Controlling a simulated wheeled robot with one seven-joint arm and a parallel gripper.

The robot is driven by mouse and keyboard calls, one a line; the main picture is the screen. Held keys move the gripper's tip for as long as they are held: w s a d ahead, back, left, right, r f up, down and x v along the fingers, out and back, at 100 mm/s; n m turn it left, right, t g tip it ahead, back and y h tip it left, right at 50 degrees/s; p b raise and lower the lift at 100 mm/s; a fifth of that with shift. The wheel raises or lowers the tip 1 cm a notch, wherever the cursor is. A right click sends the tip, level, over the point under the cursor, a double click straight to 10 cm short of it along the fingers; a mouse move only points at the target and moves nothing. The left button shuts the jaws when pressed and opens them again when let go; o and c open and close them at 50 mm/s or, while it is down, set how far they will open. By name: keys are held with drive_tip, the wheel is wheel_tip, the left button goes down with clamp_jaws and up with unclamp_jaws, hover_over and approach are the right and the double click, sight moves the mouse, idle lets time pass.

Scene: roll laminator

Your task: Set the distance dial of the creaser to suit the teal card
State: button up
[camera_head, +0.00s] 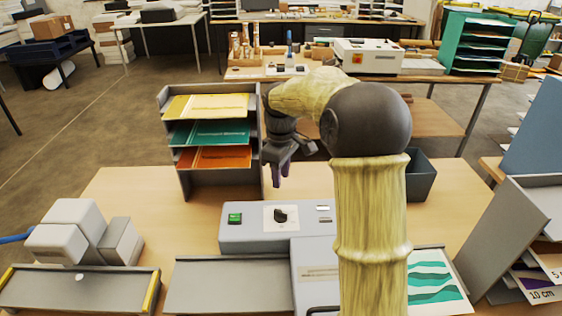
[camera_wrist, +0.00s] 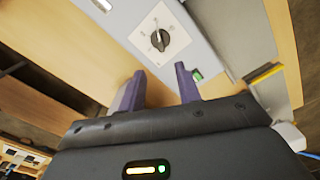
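The grey machine (camera_head: 246,236) on the table carries a black dial (camera_head: 281,215) on a white plate, with a green button (camera_head: 235,218) to its left. The dial (camera_wrist: 160,39) also shows in the wrist view, beyond my fingertips, with small marks around it too small to read. The teal card (camera_head: 212,133) lies on the middle shelf of a grey rack, between a yellow card (camera_head: 207,107) and an orange card (camera_head: 214,157). My gripper (camera_head: 281,172) is above and behind the dial, apart from it. Its purple fingers (camera_wrist: 159,76) are spread with nothing between them.
A low grey machine (camera_head: 80,287) with yellow edges stands at left. A dark bin (camera_head: 420,178) stands behind my arm at right. A sheet with teal waves (camera_head: 434,279) lies at right, beside a rack (camera_head: 508,235) holding cards, one reading "10 cm". My arm hides part of the machine.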

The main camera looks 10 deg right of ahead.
wheel_tip(320, 180, up, 5)
drive_tip(key=shift+f, duration=0.15)
drive_tip(key=s+f+m+t, duration=0.1)
drive_tip(key=s+f+m, duration=0.2)
drive_tip(key=s, duration=0.4)
drive_tip(key=s+f+m, duration=0.3)
drive_tip(key=s+f, duration=0.3)
drive_tip(key=s, duration=0.1)
drive_tip(key=s+f+m+t, duration=0.1)
drive_tip(key=s+f+m, duration=0.2)
drive_tip(key=s, duration=0.4)
drive_tip(key=shift+s+f+m+t, duration=0.3)
drive_tip(key=shift+f+m, duration=0.1)
drive_tip(key=shift+f, duration=0.25)
drive_tip(key=shift+w, duration=0.1)
